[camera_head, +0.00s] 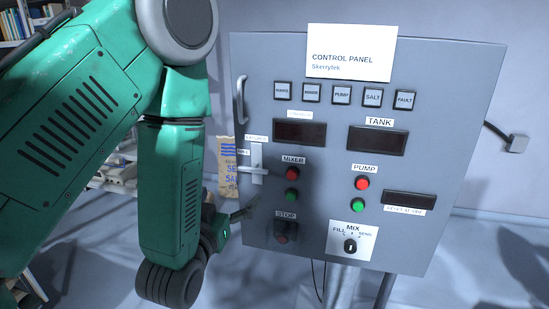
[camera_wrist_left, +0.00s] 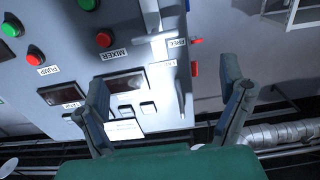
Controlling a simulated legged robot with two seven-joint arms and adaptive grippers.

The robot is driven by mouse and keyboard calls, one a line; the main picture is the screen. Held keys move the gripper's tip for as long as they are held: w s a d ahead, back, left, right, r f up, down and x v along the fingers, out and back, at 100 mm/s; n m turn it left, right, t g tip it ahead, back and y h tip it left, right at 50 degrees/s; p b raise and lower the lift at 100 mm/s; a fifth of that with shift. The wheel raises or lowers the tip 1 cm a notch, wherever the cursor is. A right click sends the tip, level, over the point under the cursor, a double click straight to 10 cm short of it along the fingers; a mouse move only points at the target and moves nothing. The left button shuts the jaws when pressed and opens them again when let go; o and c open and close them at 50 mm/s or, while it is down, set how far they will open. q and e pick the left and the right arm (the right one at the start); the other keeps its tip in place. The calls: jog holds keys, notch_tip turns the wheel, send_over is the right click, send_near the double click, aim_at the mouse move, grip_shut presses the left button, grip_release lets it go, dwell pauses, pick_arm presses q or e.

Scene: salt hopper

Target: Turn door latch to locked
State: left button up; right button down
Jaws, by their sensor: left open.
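The door latch (camera_head: 257,163) is a pale plate with a lever on the left side of the grey control panel (camera_head: 330,240). Its lever looks roughly horizontal, and small labels sit above and left of it. In the left wrist view, which is upside down, the latch (camera_wrist_left: 151,16) is at the top, beside a label reading FREE. My left gripper (camera_head: 245,211) is below the latch in the head view, mostly hidden behind my wrist. In the wrist view my left gripper (camera_wrist_left: 168,92) has its fingers wide apart with nothing between them. My right gripper is not in view.
A door handle (camera_head: 240,99) stands out above the latch. Red and green mixer buttons (camera_head: 292,173) and a stop button (camera_head: 286,231) are close to the right. A mix selector knob (camera_head: 350,245) is lower right. A salt sack (camera_head: 227,167) is behind the panel's left edge.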

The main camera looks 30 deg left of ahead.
pick_arm(q)
jog(key=b, duration=0.4)
send_near(251, 170)
jog(key=w, duration=0.2)
jog(key=p+x, duration=0.1)
jog(key=x, duration=0.3)
jog(key=a+x, duration=0.1)
jog(key=x, duration=0.3)
jog(key=shift+s+a+p, duration=0.15)
jog(key=shift+s+p, duration=0.1)
jog(key=shift+p, duration=0.1)
jog(key=shift+w, duration=0.35)
jog(key=shift+w+d, duration=0.2)
jog(key=shift+d, duration=0.15)
jog(key=shift+d+r, duration=0.15)
jog(key=shift+d, duration=0.35)
jog(key=shift+a, duration=0.25)
jog(key=c, duration=1.1)
jog(key=shift+a, duration=0.35)
jog(key=shift+d, duration=0.1)
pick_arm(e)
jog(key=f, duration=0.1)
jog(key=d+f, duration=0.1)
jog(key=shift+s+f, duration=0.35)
